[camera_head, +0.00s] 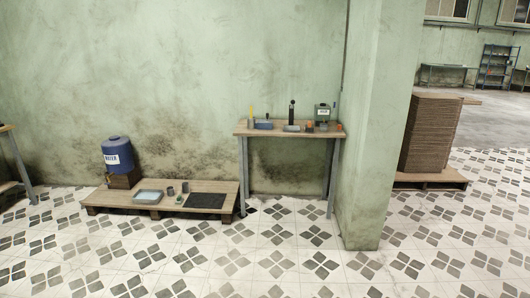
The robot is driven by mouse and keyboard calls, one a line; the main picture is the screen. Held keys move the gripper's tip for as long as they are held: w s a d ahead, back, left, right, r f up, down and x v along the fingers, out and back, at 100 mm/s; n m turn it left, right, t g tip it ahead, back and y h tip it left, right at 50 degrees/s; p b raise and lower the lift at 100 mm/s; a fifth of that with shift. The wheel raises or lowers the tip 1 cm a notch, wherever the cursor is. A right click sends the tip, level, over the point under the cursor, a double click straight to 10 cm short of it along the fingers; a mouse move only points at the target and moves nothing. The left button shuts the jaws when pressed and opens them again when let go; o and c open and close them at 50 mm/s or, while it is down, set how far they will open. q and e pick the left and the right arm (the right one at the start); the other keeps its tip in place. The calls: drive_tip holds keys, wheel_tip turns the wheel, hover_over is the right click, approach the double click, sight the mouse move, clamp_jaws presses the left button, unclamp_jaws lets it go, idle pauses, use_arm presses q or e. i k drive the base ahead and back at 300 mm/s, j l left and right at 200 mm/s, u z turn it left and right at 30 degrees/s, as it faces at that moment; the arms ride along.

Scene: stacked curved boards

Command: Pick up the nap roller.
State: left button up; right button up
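A tall narrow table (288,131) stands against the green wall and holds several small items. Among them are a thin yellow upright item (251,113), a blue tray or box (263,125), a dark upright item with a round top (291,111), and a dark green canister with a white label (322,113). A small orange item (309,127) lies near the table's front. The items are too small to tell which one is the nap roller. Neither of my grippers shows in the head view.
A low pallet (215,187) left of the table bears a tray (149,197), cups and a black mat (203,200). A wall pillar (372,150) and stacked brown boards (430,135) are right. The tiled floor in front is clear.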

sight(309, 128)
drive_tip(key=i+z, duration=0.1)
drive_tip(key=i, duration=2.6)
